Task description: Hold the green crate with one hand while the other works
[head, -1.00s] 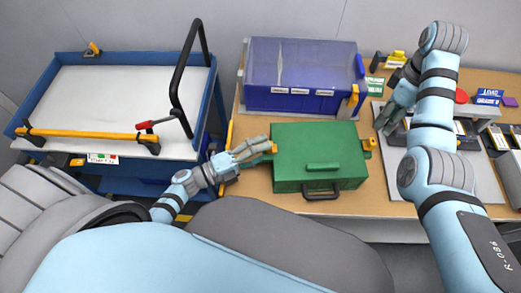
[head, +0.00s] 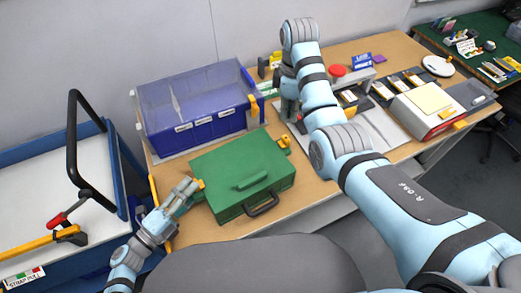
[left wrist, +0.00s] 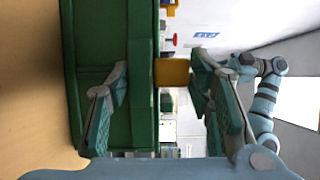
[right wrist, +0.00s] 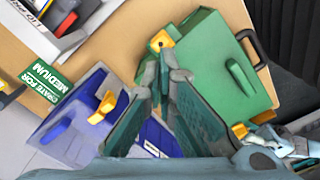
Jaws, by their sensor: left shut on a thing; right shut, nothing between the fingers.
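The closed green crate (head: 222,172) sits on the wooden table, its lid handle on top and a dark handle at its front. It also shows in the left wrist view (left wrist: 90,60) and right wrist view (right wrist: 215,50). My left gripper (head: 195,187) is shut on the crate's left side, at an orange latch; in the left wrist view its fingers (left wrist: 160,85) lie either side of the crate's edge. My right gripper (right wrist: 172,75) is shut and empty, above the table behind the crate's right orange latch (right wrist: 160,41). In the head view my arm partly hides it.
A blue bin (head: 205,132) with a clear lid stands behind the crate. A green label card (right wrist: 45,78) lies near it. Right of my right arm are a grey mat (head: 375,130), trays of cells and a red-and-white box (head: 425,118). A blue cart (head: 125,165) stands at left.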

